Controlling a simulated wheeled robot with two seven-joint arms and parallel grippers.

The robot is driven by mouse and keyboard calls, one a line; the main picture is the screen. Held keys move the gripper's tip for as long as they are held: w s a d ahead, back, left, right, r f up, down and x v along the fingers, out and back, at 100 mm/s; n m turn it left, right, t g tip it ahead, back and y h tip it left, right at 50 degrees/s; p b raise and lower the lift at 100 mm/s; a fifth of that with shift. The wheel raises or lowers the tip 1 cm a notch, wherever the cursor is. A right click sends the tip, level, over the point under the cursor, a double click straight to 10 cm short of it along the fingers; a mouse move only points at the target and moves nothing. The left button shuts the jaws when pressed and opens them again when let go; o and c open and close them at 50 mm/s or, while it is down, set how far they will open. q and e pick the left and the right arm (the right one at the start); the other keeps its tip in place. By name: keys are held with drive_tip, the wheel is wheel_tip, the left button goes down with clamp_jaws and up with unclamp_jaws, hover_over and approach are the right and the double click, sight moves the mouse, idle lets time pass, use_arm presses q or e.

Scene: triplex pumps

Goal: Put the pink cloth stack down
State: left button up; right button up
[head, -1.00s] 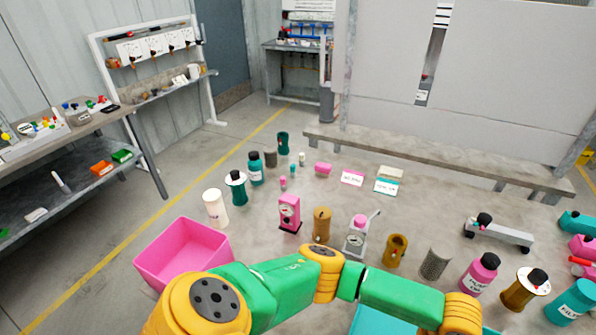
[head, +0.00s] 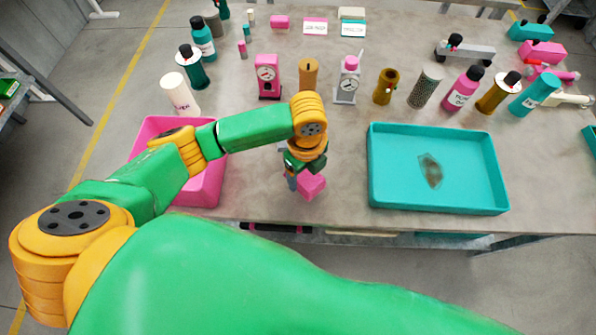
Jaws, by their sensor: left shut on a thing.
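My left gripper (head: 300,170) points down over the front middle of the table, between the pink bin and the teal tray. It is shut on a pink block-like thing, the pink cloth stack (head: 312,187), which shows just below and to the right of the fingers. The wrist hides part of the stack, and I cannot tell whether it touches the table. Another small pink block (head: 280,21) lies at the back, beside a card with a pink edge (head: 315,27). My right gripper is not in view.
The pink bin (head: 148,127) stands at left, partly behind my arm. The teal tray (head: 440,202) at right holds a dark patch. Behind stand a pink gauge device (head: 267,77), a brown cylinder (head: 308,73) and several bottles. Bare table lies between gripper and tray.

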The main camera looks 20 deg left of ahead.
sight(300, 178)
use_arm(q)
drive_tip(key=shift+w+a+f, duration=0.25)
drive_tip(key=shift+a+f, duration=0.2)
drive_tip(key=shift+f, duration=0.15)
drive_tip(key=shift+w+a+f, duration=0.25)
drive_tip(key=shift+a+f, duration=0.15)
drive_tip(key=shift+f, duration=0.15)
wheel_tip(300, 178, down, 3)
drive_tip(key=shift+w+d+f, duration=0.1)
drive_tip(key=shift+d, duration=0.05)
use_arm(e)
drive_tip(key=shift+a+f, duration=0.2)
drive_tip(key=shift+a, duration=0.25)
use_arm(q)
drive_tip(key=o, duration=1.2)
drive_tip(key=shift+o, duration=0.2)
drive_tip(key=shift+r, duration=0.2)
wheel_tip(300, 178, up, 12)
drive_tip(key=shift+f, duration=0.1)
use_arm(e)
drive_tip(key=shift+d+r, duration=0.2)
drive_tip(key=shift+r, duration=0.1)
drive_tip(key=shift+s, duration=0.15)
